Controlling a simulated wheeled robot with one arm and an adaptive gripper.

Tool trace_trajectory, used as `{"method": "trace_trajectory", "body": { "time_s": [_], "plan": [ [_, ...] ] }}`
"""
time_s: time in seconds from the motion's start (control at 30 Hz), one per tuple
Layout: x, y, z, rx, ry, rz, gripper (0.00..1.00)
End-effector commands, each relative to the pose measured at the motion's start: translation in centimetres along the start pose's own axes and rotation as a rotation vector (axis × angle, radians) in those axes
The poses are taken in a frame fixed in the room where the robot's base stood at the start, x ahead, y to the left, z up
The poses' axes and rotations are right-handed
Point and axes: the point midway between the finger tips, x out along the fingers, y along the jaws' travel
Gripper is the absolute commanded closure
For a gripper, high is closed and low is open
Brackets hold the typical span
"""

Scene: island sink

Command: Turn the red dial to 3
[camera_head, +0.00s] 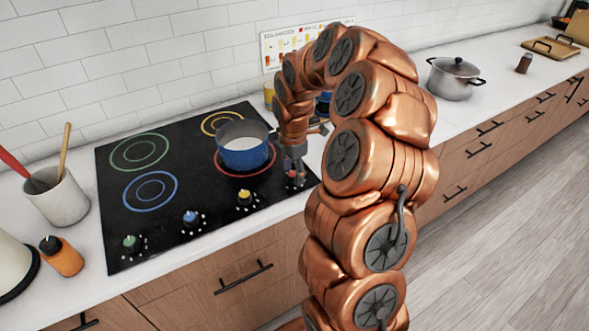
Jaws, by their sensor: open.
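The black cooktop (185,200) has coloured burner rings and a row of dials along its front edge. The red dial (292,174) is the rightmost one, beside the red ring. My copper arm reaches over the counter from the right and bends down, so that my gripper (294,161) points down just over the red dial. The gripper is open. It partly hides the dial, and I cannot read its pointer or tell whether the fingers touch it. A blue pot (244,153) stands on the red ring, just left of the gripper.
Green (130,242), blue (190,217) and yellow (244,197) dials line the front edge. A utensil crock (62,203) and an orange bottle (66,260) stand left. A lidded steel pot (453,80) stands right. A colour chart (283,45) is on the wall.

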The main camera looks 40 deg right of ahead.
Motion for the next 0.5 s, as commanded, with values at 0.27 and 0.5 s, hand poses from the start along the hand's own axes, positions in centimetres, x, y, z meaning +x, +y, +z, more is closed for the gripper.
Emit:
{"method": "trace_trajectory", "body": {
  "time_s": [0.27, 0.5],
  "plan": [
    [-0.01, 0.0, -0.01, 0.0, 0.0, 0.0, 0.56],
    [0.0, -0.02, -0.02, 0.0, 0.001, 0.0, 0.81]
  ]
}}
